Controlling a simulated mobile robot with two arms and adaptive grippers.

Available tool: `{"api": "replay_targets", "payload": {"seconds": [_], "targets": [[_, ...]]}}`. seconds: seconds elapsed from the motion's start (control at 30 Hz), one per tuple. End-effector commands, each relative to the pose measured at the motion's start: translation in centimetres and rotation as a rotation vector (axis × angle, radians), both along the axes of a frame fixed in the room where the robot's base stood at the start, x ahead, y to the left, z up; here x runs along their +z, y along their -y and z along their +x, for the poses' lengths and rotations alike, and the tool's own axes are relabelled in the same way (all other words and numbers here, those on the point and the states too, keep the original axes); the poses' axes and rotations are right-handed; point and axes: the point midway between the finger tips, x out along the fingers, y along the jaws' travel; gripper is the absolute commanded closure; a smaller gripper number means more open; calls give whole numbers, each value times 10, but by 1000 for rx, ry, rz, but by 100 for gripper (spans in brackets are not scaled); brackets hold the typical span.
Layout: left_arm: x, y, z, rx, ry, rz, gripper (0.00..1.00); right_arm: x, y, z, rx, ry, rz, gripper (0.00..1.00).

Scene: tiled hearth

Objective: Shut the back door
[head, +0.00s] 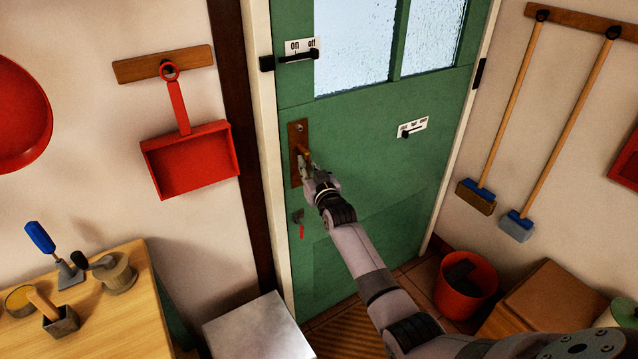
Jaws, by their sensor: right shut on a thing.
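The green back door (370,185) with frosted glass panes fills the middle of the head view. It appears to sit in or close to its pale frame; I cannot tell if it is latched. A brown handle plate (295,153) with a handle is on its left side. My right gripper (307,168) is shut on the door handle (301,148), and its fingers partly hide the handle. A bolt (290,59) with an on/off label is above, and a small key with a red tag (300,226) hangs below the plate. My left gripper is not in view.
A metal box (260,330) stands at the left foot of the door, beside a wooden table (120,320) with tools. A red bucket (465,285) and a brown box (550,295) stand at right. Brooms (475,197) hang on the right wall.

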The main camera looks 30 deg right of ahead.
Motion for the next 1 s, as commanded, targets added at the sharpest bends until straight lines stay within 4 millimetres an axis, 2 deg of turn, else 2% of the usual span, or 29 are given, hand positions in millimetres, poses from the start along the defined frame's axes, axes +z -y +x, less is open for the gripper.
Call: {"api": "replay_targets", "payload": {"seconds": [0.37,0.4,0.7,1.0], "targets": [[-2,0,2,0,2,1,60,0,0,5,-9,-5,0,100],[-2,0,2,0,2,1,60,0,0,5,-9,-5,0,87],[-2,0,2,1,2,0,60,0,-2,5,-6,-5,2,67],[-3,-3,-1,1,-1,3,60,-1,-3,5,-5,-6,3,67]]}}
